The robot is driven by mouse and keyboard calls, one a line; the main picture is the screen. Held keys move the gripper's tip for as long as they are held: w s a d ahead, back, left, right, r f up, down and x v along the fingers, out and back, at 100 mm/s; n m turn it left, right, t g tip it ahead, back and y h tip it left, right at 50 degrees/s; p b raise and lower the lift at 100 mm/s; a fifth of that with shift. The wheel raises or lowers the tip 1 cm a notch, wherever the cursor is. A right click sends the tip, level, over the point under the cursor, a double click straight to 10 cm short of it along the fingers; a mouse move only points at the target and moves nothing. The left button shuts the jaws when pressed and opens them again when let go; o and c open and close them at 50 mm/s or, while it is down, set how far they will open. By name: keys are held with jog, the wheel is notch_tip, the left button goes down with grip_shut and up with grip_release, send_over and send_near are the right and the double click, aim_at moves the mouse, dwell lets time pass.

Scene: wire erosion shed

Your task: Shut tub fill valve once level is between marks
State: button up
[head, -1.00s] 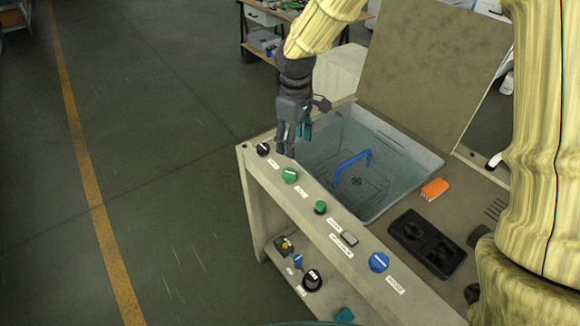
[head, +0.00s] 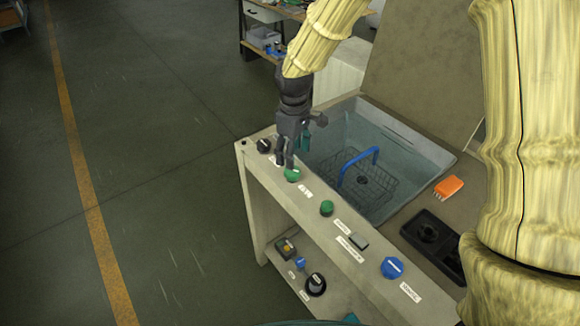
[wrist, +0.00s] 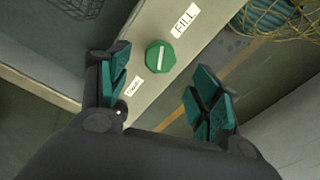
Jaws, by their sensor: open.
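The fill valve is a green knob (head: 292,174) with a white bar on the panel ledge beside the tub. In the wrist view the same knob (wrist: 159,56) stands by a label reading FILL (wrist: 185,20), its bar roughly upright in the picture. My gripper (head: 284,160) is just above the knob. In the wrist view its open teal-padded fingers (wrist: 161,92) sit either side of and below the knob, with nothing between them. The grey tub (head: 435,152) holds a wire basket with a blue handle (head: 357,160). I cannot make out the water level or marks.
A black knob (head: 264,146), a second green knob (head: 326,208), a grey button (head: 359,241) and a blue knob (head: 392,267) line the ledge. An orange brush (head: 449,187) and a black tray (head: 432,236) lie right of the tub. Floor at left is clear.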

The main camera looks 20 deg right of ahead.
aim_at(292, 173)
jog(key=shift+a+f+p, duration=0.1)
jog(key=shift+f+p, duration=0.45)
jog(key=shift+f, duration=2.6)
